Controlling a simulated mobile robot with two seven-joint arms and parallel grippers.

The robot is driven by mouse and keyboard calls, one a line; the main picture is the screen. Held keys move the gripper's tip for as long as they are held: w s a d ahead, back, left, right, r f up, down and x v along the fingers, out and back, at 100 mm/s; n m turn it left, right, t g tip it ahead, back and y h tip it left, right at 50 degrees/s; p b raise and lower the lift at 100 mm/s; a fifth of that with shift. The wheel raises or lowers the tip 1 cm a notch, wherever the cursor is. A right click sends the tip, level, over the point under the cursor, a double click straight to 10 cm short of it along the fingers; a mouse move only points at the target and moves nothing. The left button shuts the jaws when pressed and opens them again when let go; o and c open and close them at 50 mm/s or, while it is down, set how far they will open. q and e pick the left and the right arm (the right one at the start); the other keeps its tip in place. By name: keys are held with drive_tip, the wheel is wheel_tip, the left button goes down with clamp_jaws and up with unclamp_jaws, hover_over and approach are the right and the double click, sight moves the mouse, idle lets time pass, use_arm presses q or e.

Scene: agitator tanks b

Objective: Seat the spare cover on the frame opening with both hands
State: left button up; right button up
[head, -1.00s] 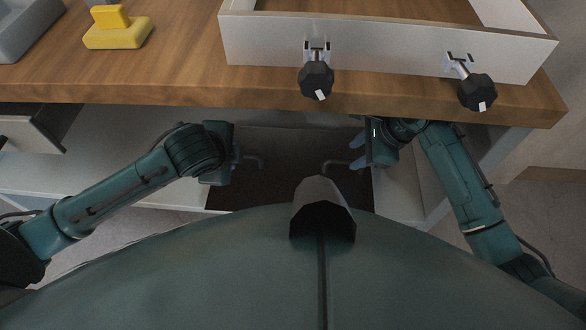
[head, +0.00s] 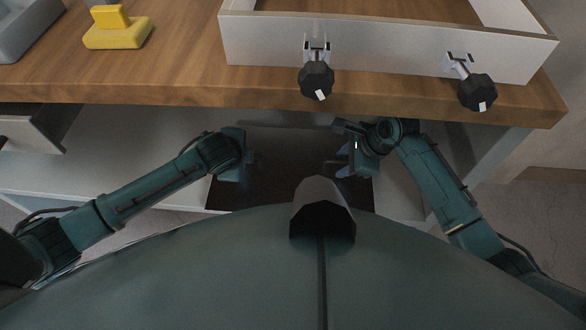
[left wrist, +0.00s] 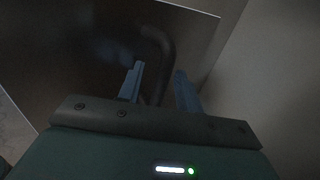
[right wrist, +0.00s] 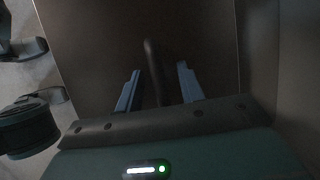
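The spare cover (head: 275,188) is a dark brown panel with two bent bar handles, lying in the shadow below the worktop's front edge. My left gripper (head: 246,170) is over its left handle; in the left wrist view the open fingers (left wrist: 157,88) stand on either side of the dark bar (left wrist: 165,50). My right gripper (head: 343,162) is at the right handle; in the right wrist view its open fingers (right wrist: 158,90) straddle the bar (right wrist: 152,60). The white frame (head: 390,49) stands on the worktop, its opening partly out of view.
Two clamps with black knobs (head: 316,79) (head: 477,92) are on the frame's front wall. A yellow block with a grip (head: 118,33) and a grey tray (head: 22,28) are at the left of the wooden worktop (head: 180,75). An open drawer (head: 38,132) juts out at left.

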use_arm(q)
drive_tip(key=shift+c, duration=0.5)
use_arm(e)
drive_tip(key=shift+c, duration=0.6)
use_arm(q)
clamp_jaws()
use_arm(e)
clamp_jaws()
use_arm(q)
drive_tip(key=shift+w+r, duration=0.1)
drive_tip(key=shift+r, duration=0.15)
use_arm(e)
drive_tip(key=shift+w+r, duration=0.15)
drive_tip(key=shift+r, duration=0.15)
